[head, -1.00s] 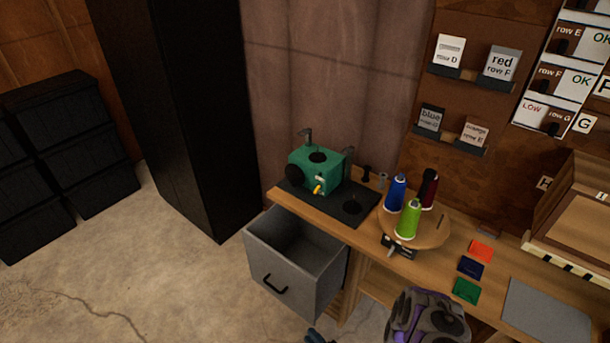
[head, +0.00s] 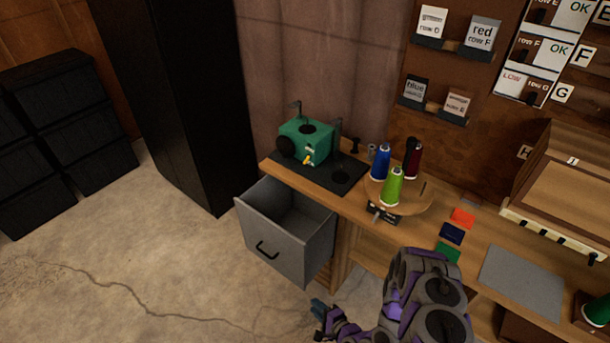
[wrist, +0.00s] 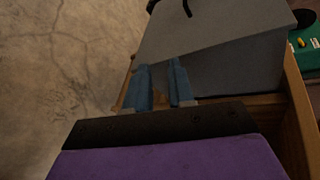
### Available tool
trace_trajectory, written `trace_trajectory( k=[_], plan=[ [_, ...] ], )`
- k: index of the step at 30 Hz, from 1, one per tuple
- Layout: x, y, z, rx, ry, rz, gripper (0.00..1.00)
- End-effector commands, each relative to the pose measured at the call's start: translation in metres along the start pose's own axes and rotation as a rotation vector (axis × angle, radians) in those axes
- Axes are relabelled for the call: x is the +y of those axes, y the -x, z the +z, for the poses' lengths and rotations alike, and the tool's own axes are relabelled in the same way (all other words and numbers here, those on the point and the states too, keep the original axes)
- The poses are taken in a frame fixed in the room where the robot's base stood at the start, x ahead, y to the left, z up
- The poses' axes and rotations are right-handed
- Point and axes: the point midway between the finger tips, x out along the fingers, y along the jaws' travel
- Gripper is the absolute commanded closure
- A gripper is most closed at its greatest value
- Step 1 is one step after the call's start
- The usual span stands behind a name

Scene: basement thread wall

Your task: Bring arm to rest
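My gripper (head: 318,308) is low at the bottom of the head view, in front of the bench and below the open grey drawer (head: 290,241). My purple and grey arm reaches down to it from the lower right. In the wrist view, the two blue fingers of my gripper (wrist: 160,78) stand a little apart with nothing seen between them. The grey drawer (wrist: 235,80) lies beyond the fingertips in that view. No contact between the gripper and the drawer can be made out.
The bench holds a green machine (head: 306,142), a round stand (head: 420,198) with blue, red and green spools, coloured swatches (head: 451,233) and a grey mat (head: 520,279). A black cabinet (head: 170,100) stands left. The concrete floor (head: 120,260) is clear at front left.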

Motion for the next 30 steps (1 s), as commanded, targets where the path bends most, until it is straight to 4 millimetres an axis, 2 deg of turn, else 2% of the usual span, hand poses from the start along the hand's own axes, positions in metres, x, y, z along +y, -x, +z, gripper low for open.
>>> trace_trajectory(
  k=[8, 14, 21, 30],
  plan=[
    [-0.032, 0.0, -0.044, 0.031, 0.264, 0.179, 0.77],
    [-0.068, 0.012, -0.08, 0.068, 0.477, 0.351, 0.77],
    [-0.121, 0.041, -0.11, 0.116, 0.682, 0.553, 0.77],
    [-0.193, 0.095, -0.122, 0.161, 0.856, 0.791, 0.77]
  ],
)
